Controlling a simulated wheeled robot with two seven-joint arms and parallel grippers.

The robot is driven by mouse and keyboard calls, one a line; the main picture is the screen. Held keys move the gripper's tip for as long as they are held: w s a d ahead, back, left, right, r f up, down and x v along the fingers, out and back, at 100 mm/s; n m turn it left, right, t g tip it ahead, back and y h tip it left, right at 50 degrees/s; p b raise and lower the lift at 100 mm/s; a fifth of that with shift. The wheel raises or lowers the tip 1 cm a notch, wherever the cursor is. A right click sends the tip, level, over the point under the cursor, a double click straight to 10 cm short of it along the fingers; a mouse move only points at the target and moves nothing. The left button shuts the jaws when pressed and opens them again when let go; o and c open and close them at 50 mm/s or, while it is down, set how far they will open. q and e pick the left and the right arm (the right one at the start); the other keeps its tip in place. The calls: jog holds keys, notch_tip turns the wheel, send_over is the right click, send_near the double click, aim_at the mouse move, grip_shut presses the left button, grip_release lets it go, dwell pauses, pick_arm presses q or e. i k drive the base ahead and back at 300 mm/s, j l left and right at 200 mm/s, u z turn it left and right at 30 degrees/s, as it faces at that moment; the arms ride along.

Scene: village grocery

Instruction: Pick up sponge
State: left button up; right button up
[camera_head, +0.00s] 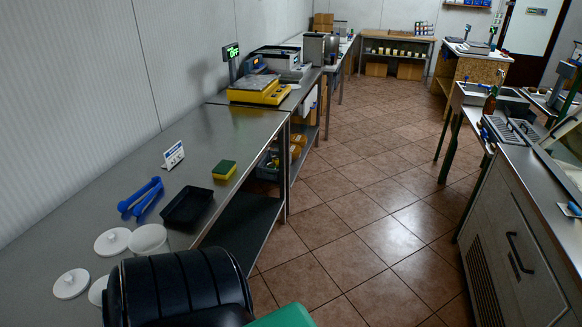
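The sponge (224,170) is a small block, green on top and yellow below. It lies on the left metal counter (115,160), near its right edge. A black tray (187,206) is just in front of it, and the two look apart. Neither of my grippers shows in this view, so I cannot see what they hold.
Blue tongs (141,199), a white sign (173,155), a white bowl (149,239) and several white lids (112,241) lie on the same counter. A yellow scale (258,90) stands farther back. The tiled floor (350,205) between the counters is clear.

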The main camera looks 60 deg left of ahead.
aim_at(224, 169)
jog(key=u, duration=2.7)
